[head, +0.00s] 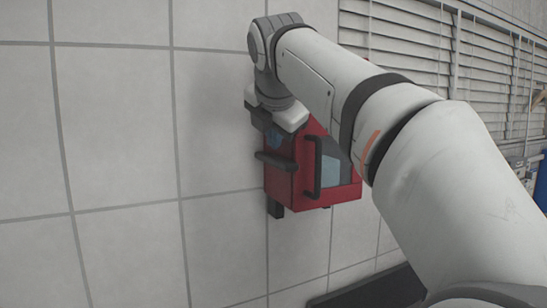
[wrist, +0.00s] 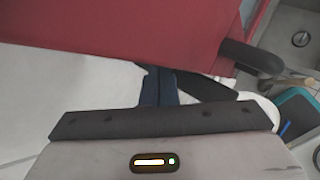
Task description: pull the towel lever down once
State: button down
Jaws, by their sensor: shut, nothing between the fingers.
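The towel dispenser is a red box (head: 342,185) on the tiled wall, partly hidden by my arm in the head view. Its red side (wrist: 130,28) fills the top of the wrist view. A short dark horizontal bar (head: 276,162) and a dark upright bar (head: 318,168) stand out from it; I cannot tell which is the towel lever. A dark rounded bar end (wrist: 252,58) shows in the wrist view. My gripper (wrist: 157,74) is shut and empty, its dark blue fingers close to the red side. In the head view the fingers (head: 274,143) appear just above the horizontal bar; contact is unclear.
Plain tiled wall (head: 110,130) lies open to the left. A slatted shutter (head: 430,50) is at the upper right. A dark flat object (head: 370,289) is low at the bottom. In the wrist view, a sink (wrist: 297,38) and a teal-edged dark tray (wrist: 297,112) are at the right.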

aim_at(274, 157)
jog(key=shift+f, duration=0.1)
jog(key=shift+f, duration=0.35)
jog(key=shift+f+b, duration=1.25)
jog(key=shift+f, duration=0.35)
dwell(1.4)
dwell(0.3)
jog(key=shift+r+p, duration=2.1)
jog(key=shift+p, duration=0.1)
jog(key=shift+r, duration=2.45)
